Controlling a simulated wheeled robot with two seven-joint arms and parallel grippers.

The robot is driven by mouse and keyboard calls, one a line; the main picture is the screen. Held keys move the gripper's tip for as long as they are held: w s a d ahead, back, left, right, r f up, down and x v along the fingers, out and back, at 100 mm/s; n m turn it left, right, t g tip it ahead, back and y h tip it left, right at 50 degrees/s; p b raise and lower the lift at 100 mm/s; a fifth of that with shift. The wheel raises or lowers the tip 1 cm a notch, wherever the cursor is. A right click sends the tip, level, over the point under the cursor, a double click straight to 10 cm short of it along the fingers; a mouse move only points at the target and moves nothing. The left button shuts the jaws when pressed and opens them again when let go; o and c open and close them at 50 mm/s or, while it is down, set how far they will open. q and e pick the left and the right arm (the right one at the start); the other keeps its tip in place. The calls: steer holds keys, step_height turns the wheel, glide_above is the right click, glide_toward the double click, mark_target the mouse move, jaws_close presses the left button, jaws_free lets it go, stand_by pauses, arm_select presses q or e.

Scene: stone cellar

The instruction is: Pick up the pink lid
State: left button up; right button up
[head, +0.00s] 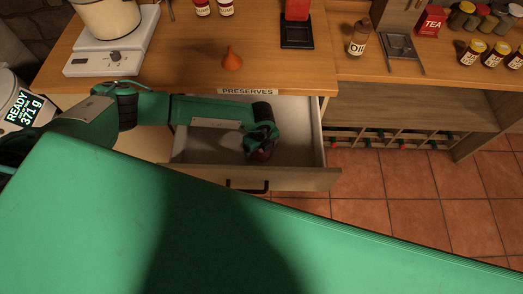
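An open drawer (315,160) labelled PRESERVES extends from under the wooden counter. My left arm reaches in from the left, and my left gripper (262,150) points down inside the drawer, near its right half. A small dull pinkish-red patch shows at the fingertips; it may be the pink lid, but the gripper hides most of it and I cannot tell whether the fingers hold it. Nothing else in view is clearly a pink lid. My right gripper is out of view.
On the counter (190,50) stand a white scale (100,58) with a pot (108,18), an orange funnel-shaped thing (232,60), jars and a brown bottle (358,38). A low bottle rack (400,140) is right of the drawer. Tiled floor (410,212) is clear.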

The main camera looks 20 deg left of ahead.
arm_select(q)
steer(key=c, duration=0.9)
steer(key=shift+r, duration=0.1)
